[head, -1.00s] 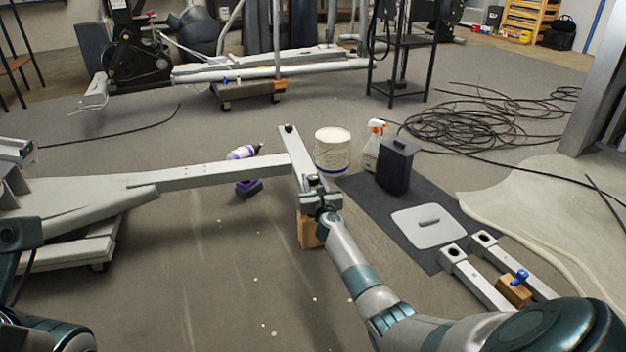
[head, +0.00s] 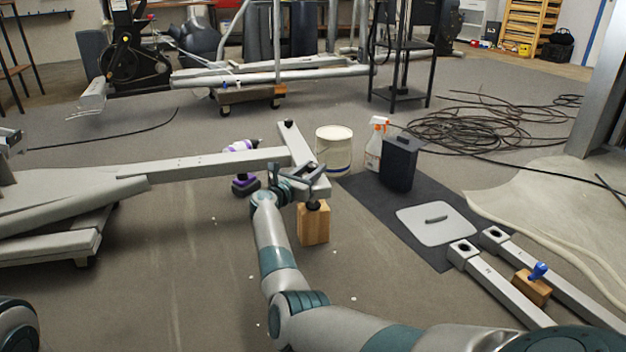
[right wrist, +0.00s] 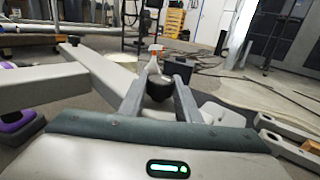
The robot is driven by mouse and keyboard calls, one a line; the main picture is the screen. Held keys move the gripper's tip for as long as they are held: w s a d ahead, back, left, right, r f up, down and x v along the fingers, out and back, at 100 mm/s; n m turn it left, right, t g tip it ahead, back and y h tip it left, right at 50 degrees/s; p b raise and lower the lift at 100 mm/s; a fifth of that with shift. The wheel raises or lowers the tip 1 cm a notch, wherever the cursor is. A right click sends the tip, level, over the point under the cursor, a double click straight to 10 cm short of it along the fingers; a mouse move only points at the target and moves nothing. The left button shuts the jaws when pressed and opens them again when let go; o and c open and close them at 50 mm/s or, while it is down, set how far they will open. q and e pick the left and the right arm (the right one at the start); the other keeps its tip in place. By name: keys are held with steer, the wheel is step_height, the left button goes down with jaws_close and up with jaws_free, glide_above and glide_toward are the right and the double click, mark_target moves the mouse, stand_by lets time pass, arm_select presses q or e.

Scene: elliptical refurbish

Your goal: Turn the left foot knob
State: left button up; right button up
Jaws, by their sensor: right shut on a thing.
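A grey elliptical frame beam (head: 220,166) runs to a crosswise foot bar (head: 302,153). A black round knob (head: 313,204) shows under the bar's near end, above a wooden block (head: 313,224). My right gripper (head: 316,180) reaches this near end from the left, beside and partly over the bar. In the right wrist view, the two fingers close around a dark round knob (right wrist: 159,89), with one finger on each side. The fingers partly hide its edges. A dark cap (head: 288,124) sits at the bar's far end. My left gripper is out of view.
A white bucket (head: 333,150), a spray bottle (head: 376,146) and a black bin (head: 400,164) stand behind and right of the bar. A purple drill (head: 244,176) stands left of it. Grey tubes (head: 500,288) lie at lower right. Floor left of my right arm is clear.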

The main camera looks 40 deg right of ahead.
steer(key=shift+m+g+h+b, duration=0.35)
steer(key=shift+m+g, duration=0.25)
steer(key=shift+g, duration=0.3)
steer(key=shift+m+g, duration=0.3)
steer(key=shift+g, duration=0.1)
steer(key=o, duration=1.1)
steer(key=shift+c, duration=0.2)
steer(key=shift+a, duration=0.1)
